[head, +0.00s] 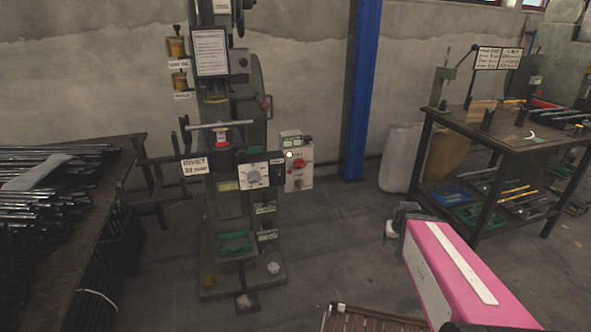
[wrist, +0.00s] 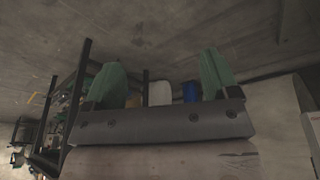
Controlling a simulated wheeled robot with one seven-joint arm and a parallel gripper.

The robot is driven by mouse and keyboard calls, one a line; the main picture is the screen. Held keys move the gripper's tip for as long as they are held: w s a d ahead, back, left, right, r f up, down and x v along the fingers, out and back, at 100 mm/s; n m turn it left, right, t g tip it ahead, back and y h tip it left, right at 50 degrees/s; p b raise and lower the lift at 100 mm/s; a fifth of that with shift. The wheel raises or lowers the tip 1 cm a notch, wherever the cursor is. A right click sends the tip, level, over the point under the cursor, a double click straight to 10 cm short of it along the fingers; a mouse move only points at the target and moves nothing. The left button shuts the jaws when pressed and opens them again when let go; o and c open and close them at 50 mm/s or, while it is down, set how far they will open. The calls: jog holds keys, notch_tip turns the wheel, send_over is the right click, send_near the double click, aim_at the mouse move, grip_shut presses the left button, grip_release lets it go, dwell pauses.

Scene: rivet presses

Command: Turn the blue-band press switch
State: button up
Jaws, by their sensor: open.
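A tall grey-green rivet press (head: 232,205) stands left of centre in the head view. Its front panel has a white dial with a knob (head: 254,177). A pale control box (head: 297,165) with a red knob (head: 299,163) is at its right side. I cannot make out a blue band on the press. My gripper (wrist: 165,80) is open and empty in the wrist view, its two green fingers wide apart. My pink arm is at the lower right of the head view, well apart from the press. The press is not recognisable in the wrist view.
A table with a pile of dark metal bars (head: 45,190) stands left of the press. A blue post (head: 361,90) rises behind it on the right. A workbench (head: 520,135) with trays and tools is at the right. Bare floor (head: 340,240) lies between press and workbench.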

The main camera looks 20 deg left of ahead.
jog(key=w+a+r+n+t, duration=0.1)
jog(key=w+a+r+t, duration=0.1)
jog(key=w+a+t, duration=0.35)
jog(key=n+t+y, duration=0.5)
jog(key=t+y, duration=0.2)
jog(key=y, duration=0.3)
send_near(301, 166)
jog(key=x, duration=1)
jog(key=c, duration=0.9)
